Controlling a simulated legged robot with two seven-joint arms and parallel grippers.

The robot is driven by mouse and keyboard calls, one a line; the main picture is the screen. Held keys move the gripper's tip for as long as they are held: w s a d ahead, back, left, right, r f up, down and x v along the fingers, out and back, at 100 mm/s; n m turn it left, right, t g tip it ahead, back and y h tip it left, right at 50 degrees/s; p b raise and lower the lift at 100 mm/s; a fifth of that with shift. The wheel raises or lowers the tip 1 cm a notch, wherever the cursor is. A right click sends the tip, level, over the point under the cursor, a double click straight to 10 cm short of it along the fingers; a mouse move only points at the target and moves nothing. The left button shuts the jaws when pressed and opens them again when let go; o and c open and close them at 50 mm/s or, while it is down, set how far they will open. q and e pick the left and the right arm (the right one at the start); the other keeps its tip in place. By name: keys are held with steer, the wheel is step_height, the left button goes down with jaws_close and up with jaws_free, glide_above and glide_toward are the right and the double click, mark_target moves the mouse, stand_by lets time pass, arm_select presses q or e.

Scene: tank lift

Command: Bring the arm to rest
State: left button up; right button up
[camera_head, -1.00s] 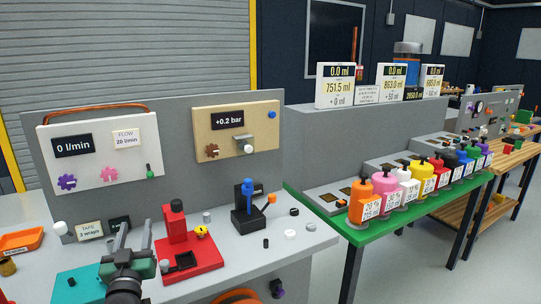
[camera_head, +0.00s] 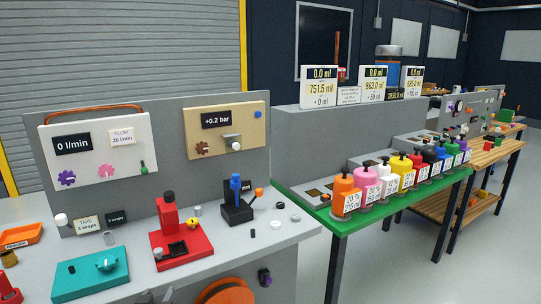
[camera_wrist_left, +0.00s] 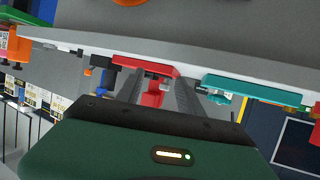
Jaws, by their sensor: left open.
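My left gripper shows only as small tips (camera_head: 156,296) at the bottom edge of the head view, in front of the grey bench. In the left wrist view its two dark fingers (camera_wrist_left: 158,88) are apart with nothing held between them. Beyond them, that upside-down view shows the bench's edge, with the red fixture (camera_wrist_left: 130,62) and the teal block (camera_wrist_left: 255,90). The rest of my left arm is hidden below the head view. My right gripper is in neither view.
On the grey bench stand the teal block (camera_head: 88,277), the red fixture (camera_head: 182,249) and a black stand (camera_head: 238,213). An orange tray (camera_head: 20,236) lies at the left. A green table (camera_head: 348,223) with several coloured bottles stands to the right. Floor between is clear.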

arm_select(q)
steer(key=s+d+f+m+g+h, duration=0.1)
steer(key=s+d+f+g, duration=0.2)
steer(key=s+f, duration=0.3)
steer(key=s+d+f+g, duration=0.2)
steer(key=s+f+g, duration=0.15)
steer(key=s, duration=0.55)
steer(key=s+d+f+m+g+h, duration=0.1)
steer(key=s+d+f+g, duration=0.25)
steer(key=s, duration=0.35)
steer(key=w+p+v, duration=0.2)
steer(key=p+v, duration=1.1)
steer(key=p, duration=0.1)
steer(key=shift+a+r+g, duration=0.15)
steer(key=shift+r+g, duration=0.2)
steer(key=shift+g, duration=0.05)
